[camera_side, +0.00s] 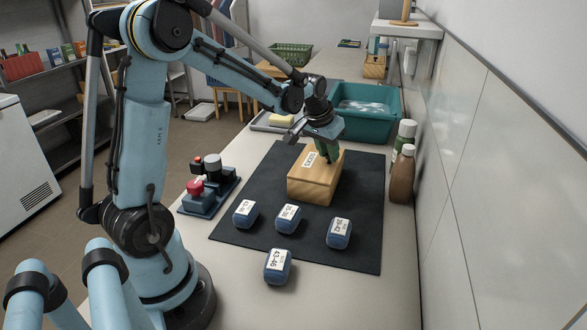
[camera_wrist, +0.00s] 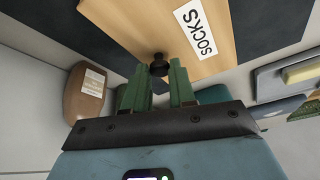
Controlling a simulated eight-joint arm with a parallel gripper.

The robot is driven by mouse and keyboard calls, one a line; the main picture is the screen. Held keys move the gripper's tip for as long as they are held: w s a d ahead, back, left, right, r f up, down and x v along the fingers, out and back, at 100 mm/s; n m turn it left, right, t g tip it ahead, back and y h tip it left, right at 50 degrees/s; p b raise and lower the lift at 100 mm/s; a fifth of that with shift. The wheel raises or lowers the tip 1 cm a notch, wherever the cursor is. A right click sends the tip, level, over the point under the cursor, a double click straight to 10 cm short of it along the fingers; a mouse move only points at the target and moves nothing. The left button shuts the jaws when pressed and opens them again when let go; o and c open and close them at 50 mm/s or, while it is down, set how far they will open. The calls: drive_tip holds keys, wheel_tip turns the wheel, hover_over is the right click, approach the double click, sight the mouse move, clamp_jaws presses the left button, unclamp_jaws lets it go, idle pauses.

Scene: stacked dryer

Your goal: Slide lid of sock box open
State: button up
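The wooden sock box (camera_side: 312,190) sits on the dark mat, with a white SOCKS label on its lid (camera_side: 330,171). The lid covers the top in the side view. In the wrist view the lid (camera_wrist: 140,25) shows with a small dark knob (camera_wrist: 158,65) near its edge. My gripper (camera_side: 327,155) points down at the far right part of the lid. In the wrist view its green fingers (camera_wrist: 160,72) stand apart with the knob in line with the gap between their tips. Whether they touch the knob is unclear.
Several blue sock bundles (camera_side: 288,218) lie in front of the box on and off the mat (camera_side: 235,232). A button panel (camera_side: 210,188) stands left. A teal bin (camera_side: 365,122) is behind.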

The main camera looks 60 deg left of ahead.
clamp_jaws()
drive_tip(key=s+a, duration=0.6)
drive_tip(key=a, duration=0.1)
drive_tip(key=shift+s, duration=0.2)
drive_tip(key=shift+a, duration=0.1)
drive_tip(key=o, duration=0.7)
unclamp_jaws()
drive_tip(key=shift+r, duration=0.1)
drive_tip(key=v, duration=1.2)
